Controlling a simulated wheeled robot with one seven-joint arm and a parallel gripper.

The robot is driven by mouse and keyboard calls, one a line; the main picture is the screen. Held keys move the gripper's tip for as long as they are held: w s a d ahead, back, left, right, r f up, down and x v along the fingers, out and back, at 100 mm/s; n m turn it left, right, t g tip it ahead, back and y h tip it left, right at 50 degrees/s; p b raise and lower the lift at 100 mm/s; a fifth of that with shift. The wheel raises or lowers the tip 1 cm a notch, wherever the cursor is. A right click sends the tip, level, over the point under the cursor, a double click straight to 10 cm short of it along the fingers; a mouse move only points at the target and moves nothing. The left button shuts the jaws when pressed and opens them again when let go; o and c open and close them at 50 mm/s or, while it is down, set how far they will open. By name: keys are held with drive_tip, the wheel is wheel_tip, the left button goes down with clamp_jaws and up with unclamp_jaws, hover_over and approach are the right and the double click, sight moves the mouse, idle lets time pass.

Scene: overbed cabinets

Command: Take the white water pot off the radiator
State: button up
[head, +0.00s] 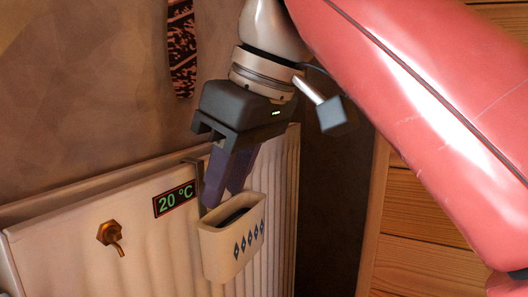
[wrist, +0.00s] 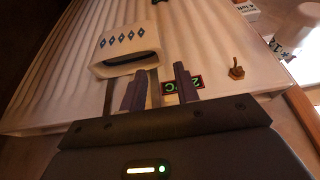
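The white water pot (head: 222,258), with a row of dark diamonds, hangs on the front of the radiator (head: 150,250) near its right end. A flat metal hanger strap (head: 198,182) runs from it over the radiator's top edge. My gripper (head: 226,192) is just above the pot, its dark fingers pointing down and to the left. In the wrist view the fingers (wrist: 158,72) stand apart, with the strap (wrist: 154,90) showing between them and the pot (wrist: 125,50) beyond the tips. Contact between fingers and strap cannot be told.
A 20 °C display (head: 175,199) and a brass valve (head: 110,237) sit on the radiator left of the pot. Wooden drawers (head: 430,225) stand at the right. A patterned strip (head: 181,45) hangs on the wall behind. A white box (wrist: 245,8) shows in the wrist view.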

sight(209, 229)
drive_tip(key=b+x, duration=0.2)
drive_tip(key=x, duration=0.5)
drive_tip(key=shift+a+f+b, duration=0.2)
drive_tip(key=shift+f+b, duration=0.05)
drive_tip(key=shift+b, duration=0.05)
clamp_jaws()
